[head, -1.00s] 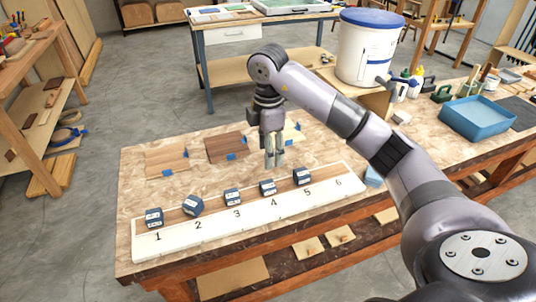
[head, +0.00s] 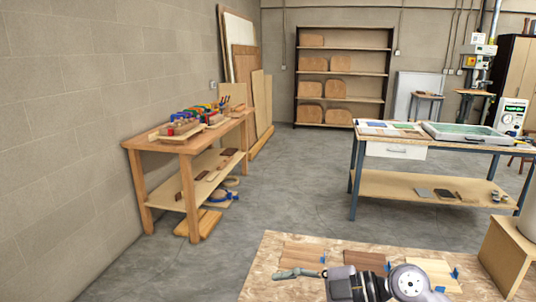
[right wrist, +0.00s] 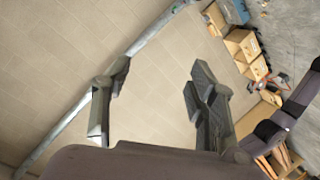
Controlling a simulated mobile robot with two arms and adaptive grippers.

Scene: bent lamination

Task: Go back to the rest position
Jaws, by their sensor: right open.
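My right gripper (head: 300,273) shows at the bottom of the head view, pointing left above the near workbench. In the right wrist view its two fingers (right wrist: 160,85) stand wide apart. Only bare wall shows between them, so it is empty. The wrist and part of the arm show at the bottom edge of the head view; the rest of the arm is out of frame. My left gripper is in no view.
The near workbench (head: 262,262) holds several flat wood pieces with blue tape behind my right arm. A wooden box (head: 505,255) stands at its right. A tool bench (head: 170,145) stands by the left wall, and a metal-legged table (head: 397,150) at right. Open floor lies between.

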